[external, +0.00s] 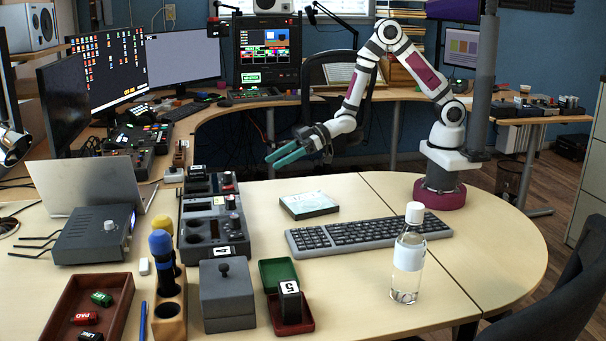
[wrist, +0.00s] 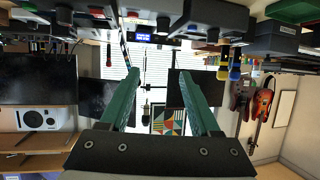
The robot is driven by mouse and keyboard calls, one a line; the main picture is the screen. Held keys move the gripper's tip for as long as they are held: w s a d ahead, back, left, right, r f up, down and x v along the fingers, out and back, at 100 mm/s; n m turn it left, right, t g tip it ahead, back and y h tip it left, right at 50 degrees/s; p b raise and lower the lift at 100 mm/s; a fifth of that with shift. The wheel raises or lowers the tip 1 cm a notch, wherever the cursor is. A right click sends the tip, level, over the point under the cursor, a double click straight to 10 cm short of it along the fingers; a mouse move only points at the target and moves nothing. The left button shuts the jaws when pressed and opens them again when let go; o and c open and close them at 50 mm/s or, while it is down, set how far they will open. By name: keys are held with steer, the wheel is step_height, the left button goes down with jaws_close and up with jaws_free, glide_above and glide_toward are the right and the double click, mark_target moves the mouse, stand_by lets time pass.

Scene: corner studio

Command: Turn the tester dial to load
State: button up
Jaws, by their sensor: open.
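I cannot tell for sure which device is the tester. A row of dark grey panel units (external: 213,226) with small knobs and round recesses stands on the table left of centre; any dial lettering is too small to read. A dark grey box (external: 85,240) with one silver knob (external: 110,226) sits further left, with leads beside it. My gripper (external: 290,155) has teal fingers and hangs in the air above the back of the table, behind and right of the panel units. In the wrist view my gripper (wrist: 160,75) is open with nothing between its fingers. That view appears upside down.
A keyboard (external: 365,232), a clear bottle (external: 408,262) and a flat box (external: 309,204) stand on the right half. In front are a grey box with a black knob (external: 227,298), a green-and-red case (external: 277,275) and a red tray (external: 68,292). A laptop (external: 88,183) stands at left.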

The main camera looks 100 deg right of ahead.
mark_target(233, 198)
steer(key=f+x, duration=0.1)
steer(key=x, duration=0.4)
steer(key=f+x, duration=0.1)
steer(key=x, duration=0.5)
steer(key=s+f+x, duration=0.1)
steer(key=x, duration=0.5)
steer(key=shift+f, duration=0.1)
steer(key=shift+s, duration=0.1)
jaws_close()
